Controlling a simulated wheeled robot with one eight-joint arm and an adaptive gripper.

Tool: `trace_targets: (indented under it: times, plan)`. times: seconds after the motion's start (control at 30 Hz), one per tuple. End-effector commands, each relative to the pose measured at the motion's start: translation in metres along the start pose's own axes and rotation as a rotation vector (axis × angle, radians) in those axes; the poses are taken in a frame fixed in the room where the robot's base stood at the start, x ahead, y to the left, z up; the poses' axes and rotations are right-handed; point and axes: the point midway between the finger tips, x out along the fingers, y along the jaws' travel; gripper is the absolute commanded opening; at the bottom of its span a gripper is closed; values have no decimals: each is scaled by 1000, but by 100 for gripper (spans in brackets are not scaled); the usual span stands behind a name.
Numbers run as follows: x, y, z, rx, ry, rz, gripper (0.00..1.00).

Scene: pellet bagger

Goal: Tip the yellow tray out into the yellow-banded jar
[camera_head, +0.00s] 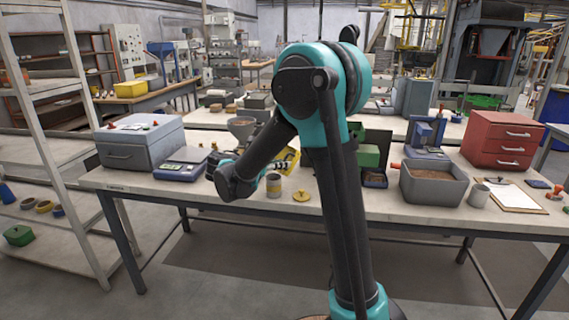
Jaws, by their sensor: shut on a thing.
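The yellow tray (291,156) shows behind my forearm, near the middle of the workbench, and is partly hidden by the arm. My gripper (279,162) is small and mostly hidden behind my wrist; it is shut on the yellow tray. The tray appears tilted, but its contents cannot be seen. The yellow-banded jar (273,186) stands upright on the bench, just below the tray in the picture. A yellow round lid (301,196) lies on the bench to the right of the jar.
On the bench at left are a grey box (140,142) and a blue scale (183,164). A funnel (241,128) stands behind my arm. At right are a grey pellet bin (433,184), a metal cup (478,195), a clipboard (513,195) and red drawers (503,139).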

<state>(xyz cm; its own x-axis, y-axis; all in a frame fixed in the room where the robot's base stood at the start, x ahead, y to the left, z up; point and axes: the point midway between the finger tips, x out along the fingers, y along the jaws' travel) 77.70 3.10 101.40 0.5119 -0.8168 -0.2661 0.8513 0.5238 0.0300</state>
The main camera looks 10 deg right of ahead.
Motion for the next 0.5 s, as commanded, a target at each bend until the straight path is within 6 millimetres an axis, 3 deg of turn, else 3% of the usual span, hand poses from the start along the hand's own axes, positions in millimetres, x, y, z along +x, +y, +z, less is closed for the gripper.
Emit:
trace_targets:
  times: [0.5]
  plan:
    - [49,-4,20,36,480,-12,0]
